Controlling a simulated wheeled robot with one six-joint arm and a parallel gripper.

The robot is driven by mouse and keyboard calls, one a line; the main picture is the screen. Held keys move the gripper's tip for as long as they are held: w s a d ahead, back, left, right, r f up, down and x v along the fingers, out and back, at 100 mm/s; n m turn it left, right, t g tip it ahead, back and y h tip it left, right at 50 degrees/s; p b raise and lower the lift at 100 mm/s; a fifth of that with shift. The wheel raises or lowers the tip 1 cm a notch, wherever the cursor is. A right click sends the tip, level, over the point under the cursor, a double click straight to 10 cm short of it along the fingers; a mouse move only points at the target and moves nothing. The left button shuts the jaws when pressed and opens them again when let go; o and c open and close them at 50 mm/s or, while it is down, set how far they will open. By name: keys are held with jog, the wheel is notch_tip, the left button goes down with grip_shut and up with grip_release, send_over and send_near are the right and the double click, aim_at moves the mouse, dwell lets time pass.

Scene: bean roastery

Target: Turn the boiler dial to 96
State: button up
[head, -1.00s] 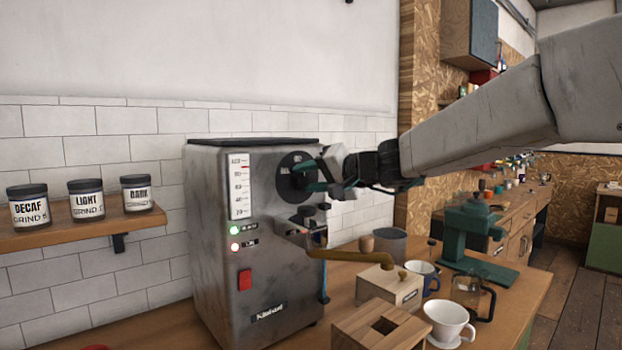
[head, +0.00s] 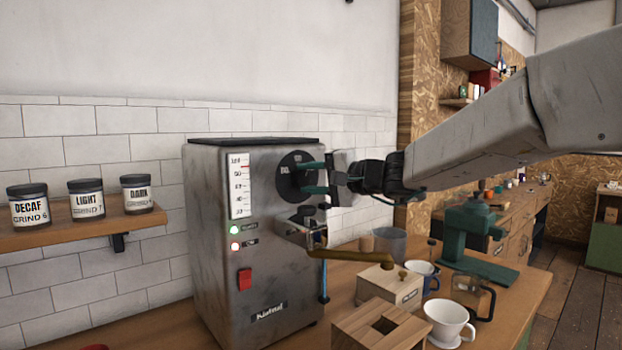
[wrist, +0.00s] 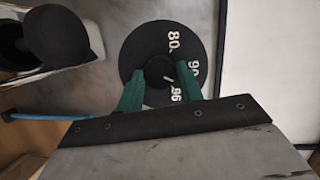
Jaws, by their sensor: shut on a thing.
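The boiler (head: 270,255) is a scuffed grey metal box against the tiled wall. Its dial (head: 287,190) is a black disc on the upper right of the front. In the wrist view the dial (wrist: 137,48) shows the white numbers 80, 90 and 96. The dark knob (wrist: 158,70) at its centre has a short white line pointing down and right, close to the 96. My gripper (head: 305,178) is shut on the knob, with one green finger on each side in the wrist view (wrist: 160,84). The fingers partly hide the lower dial.
A white gauge strip (head: 240,187) with a red mark near its top is left of the dial. A portafilter with a brown handle (head: 352,257) juts out below my gripper. A wooden box (head: 395,286), a white cup (head: 449,320) and a green press (head: 462,237) stand right.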

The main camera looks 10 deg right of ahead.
jog(key=m, duration=0.2)
jog(key=m+y, duration=0.1)
jog(key=m, duration=0.1)
jog(key=m+t, duration=0.1)
jog(key=m, duration=0.1)
jog(key=shift+f+y, duration=0.3)
jog(key=shift+y, duration=0.1)
jog(key=shift+m, duration=0.3)
jog(key=o, duration=1)
jog(key=v, duration=0.7)
jog(key=shift+s+d, duration=0.2)
jog(key=shift+d, duration=0.15)
